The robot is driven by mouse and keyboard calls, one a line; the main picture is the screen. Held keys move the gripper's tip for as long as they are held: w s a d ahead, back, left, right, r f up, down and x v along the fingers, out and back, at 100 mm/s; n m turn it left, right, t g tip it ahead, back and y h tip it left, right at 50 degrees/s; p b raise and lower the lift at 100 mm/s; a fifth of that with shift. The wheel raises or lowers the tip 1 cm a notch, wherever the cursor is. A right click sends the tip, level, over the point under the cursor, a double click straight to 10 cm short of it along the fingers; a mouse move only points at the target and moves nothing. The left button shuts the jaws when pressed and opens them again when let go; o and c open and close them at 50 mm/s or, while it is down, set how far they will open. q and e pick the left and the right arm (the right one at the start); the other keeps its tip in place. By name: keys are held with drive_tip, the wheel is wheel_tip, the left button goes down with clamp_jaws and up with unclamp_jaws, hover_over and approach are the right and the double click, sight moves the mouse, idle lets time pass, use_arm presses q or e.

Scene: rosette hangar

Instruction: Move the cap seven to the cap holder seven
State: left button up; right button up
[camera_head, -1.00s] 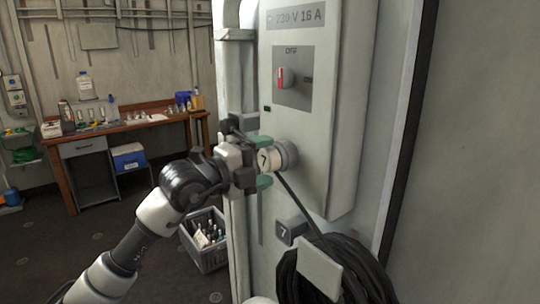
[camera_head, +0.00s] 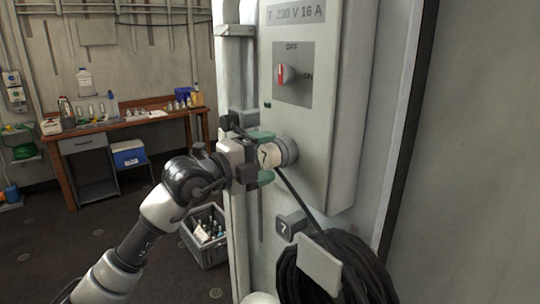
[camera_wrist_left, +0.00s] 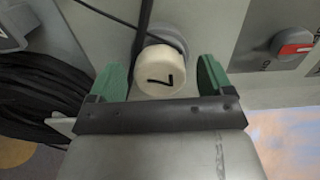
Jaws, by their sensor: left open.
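The cap seven (camera_head: 267,157), cream with a black 7, sits on the grey round socket (camera_head: 288,151) on the side of the power box. In the left wrist view the cap (camera_wrist_left: 161,72) lies between and just beyond the green fingers. My left gripper (camera_head: 265,157) is open, with one green finger above and one below the cap. In the left wrist view the fingers of my left gripper (camera_wrist_left: 163,80) stand apart from the cap on both sides. The cap holder seven (camera_head: 290,227), a grey block marked 7, is on the wall below. My right gripper is not in view.
The power box (camera_head: 335,110) has a red switch (camera_head: 283,74) at OFF. A black cable runs from near the cap to a coil (camera_head: 365,270) below. A crate with bottles (camera_head: 189,242) stands on the floor, and a workbench (camera_head: 120,127) is behind.

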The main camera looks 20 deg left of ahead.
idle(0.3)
use_arm(q)
drive_tip(key=c, duration=1.2)
drive_tip(key=shift+s+f, duration=0.1)
drive_tip(key=shift+s+a, duration=0.1)
drive_tip(key=shift+a, duration=0.05)
drive_tip(key=shift+v, duration=1.05)
drive_tip(key=shift+b, duration=0.3)
drive_tip(key=shift+s+a, duration=0.1)
drive_tip(key=shift+b+v, duration=0.35)
drive_tip(key=shift+v, duration=1.25)
